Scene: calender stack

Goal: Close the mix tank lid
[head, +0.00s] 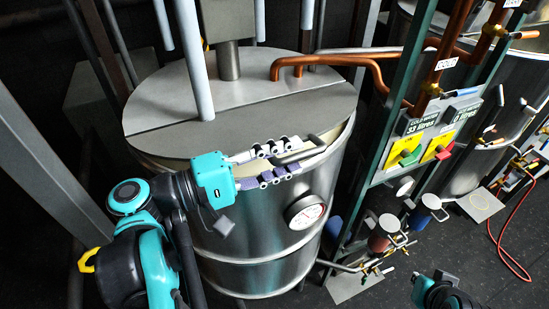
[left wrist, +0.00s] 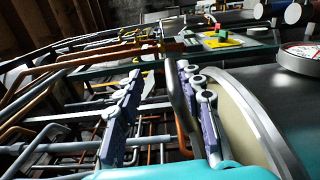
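The mix tank (head: 255,265) is a large steel drum in the middle of the head view. Its grey flat lid (head: 270,115) has a seam across it, with the front part (head: 190,140) towards me. A cream band (head: 343,137) shows between the lid's front edge and the tank rim. A grey bar handle (head: 305,152) sits at the front right edge. My left gripper (head: 272,163) is at this handle, its fingers apart. In the left wrist view the handle (left wrist: 180,105) runs between the two fingers, nearer the right one. Contact cannot be told. My right gripper's fingers are not visible.
Copper pipes (head: 340,62) and a pale vertical pipe (head: 195,60) rise around the lid. A round gauge (head: 305,211) is on the tank's front. A green frame (head: 358,160) with yellow-labelled valves (head: 405,148) stands to the right. A red hose (head: 505,255) lies on the floor.

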